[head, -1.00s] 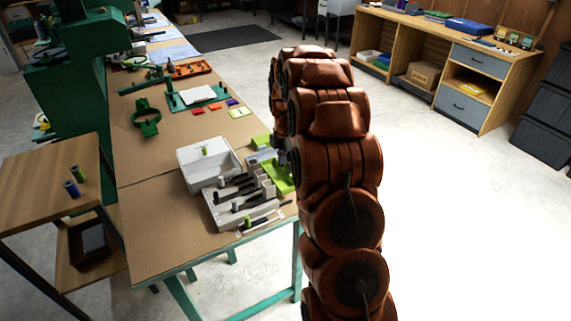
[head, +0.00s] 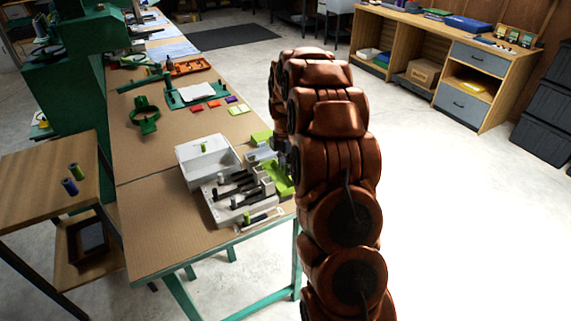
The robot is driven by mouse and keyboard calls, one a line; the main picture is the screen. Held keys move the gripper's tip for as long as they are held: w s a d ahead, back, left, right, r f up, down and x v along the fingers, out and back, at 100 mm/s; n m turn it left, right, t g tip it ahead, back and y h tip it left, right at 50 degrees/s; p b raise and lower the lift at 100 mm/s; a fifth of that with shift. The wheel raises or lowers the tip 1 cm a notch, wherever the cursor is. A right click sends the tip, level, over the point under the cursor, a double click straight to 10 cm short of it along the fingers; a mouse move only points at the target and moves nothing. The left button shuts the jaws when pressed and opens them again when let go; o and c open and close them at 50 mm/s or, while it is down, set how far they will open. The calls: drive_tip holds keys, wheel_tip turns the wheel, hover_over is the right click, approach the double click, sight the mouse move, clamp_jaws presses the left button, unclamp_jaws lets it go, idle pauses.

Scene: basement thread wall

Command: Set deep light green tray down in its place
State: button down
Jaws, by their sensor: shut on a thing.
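The light green tray (head: 281,183) shows in the head view at the right edge of the workbench, beside the grey tool holder. My arm covers part of it, so its depth and whether it touches the bench cannot be told. My gripper (head: 277,153) is at the tray, shut on it; its fingertips are mostly hidden behind my arm. Another light green piece (head: 261,138) shows just behind, and I cannot tell whether it is part of the same tray.
A grey holder with black-handled tools (head: 238,197) and a white open box (head: 207,163) stand close on the left. Small coloured cards (head: 213,104) and a green ring clamp (head: 145,118) lie farther back. Bare bench (head: 165,220) shows at the front left.

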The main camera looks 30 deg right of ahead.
drive_tip(key=shift+f, duration=0.65)
drive_tip(key=c, duration=0.7)
unclamp_jaws()
drive_tip(key=shift+r, duration=3.5)
